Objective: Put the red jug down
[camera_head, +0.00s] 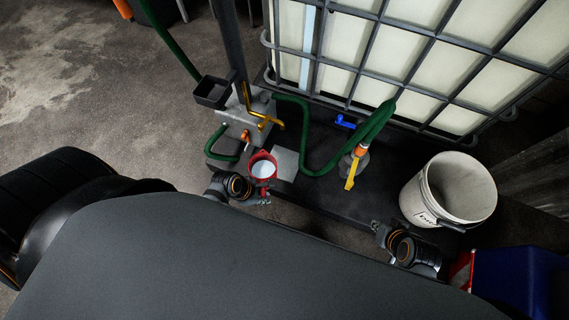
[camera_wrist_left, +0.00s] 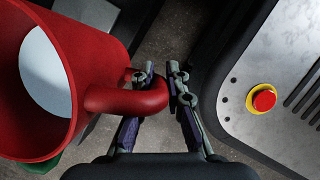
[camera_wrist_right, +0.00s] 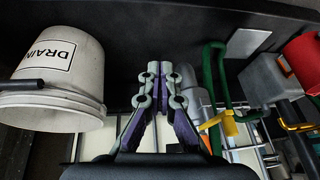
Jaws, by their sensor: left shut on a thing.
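The red jug (camera_head: 251,160) is held in front of the disperser column, with a pale white content showing inside. In the left wrist view the jug (camera_wrist_left: 95,45) fills the left side, its mouth facing the camera and its handle (camera_wrist_left: 125,100) reaching between the fingers. My left gripper (camera_head: 264,192) is shut on that handle. Whether the jug's base touches anything is hidden. A grey square plate (camera_head: 286,164) lies just right of the jug in the head view. My right gripper (camera_wrist_right: 158,72) is shut and empty, near the white bucket (camera_head: 420,200).
The column has a metal box with a yellow tap (camera_head: 264,121) and a black tray (camera_head: 211,92). A green hose (camera_head: 320,168) runs to a yellow-handled nozzle (camera_head: 351,172). A caged white tank (camera_head: 400,50) stands behind. A blue container (camera_head: 515,275) is at lower right.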

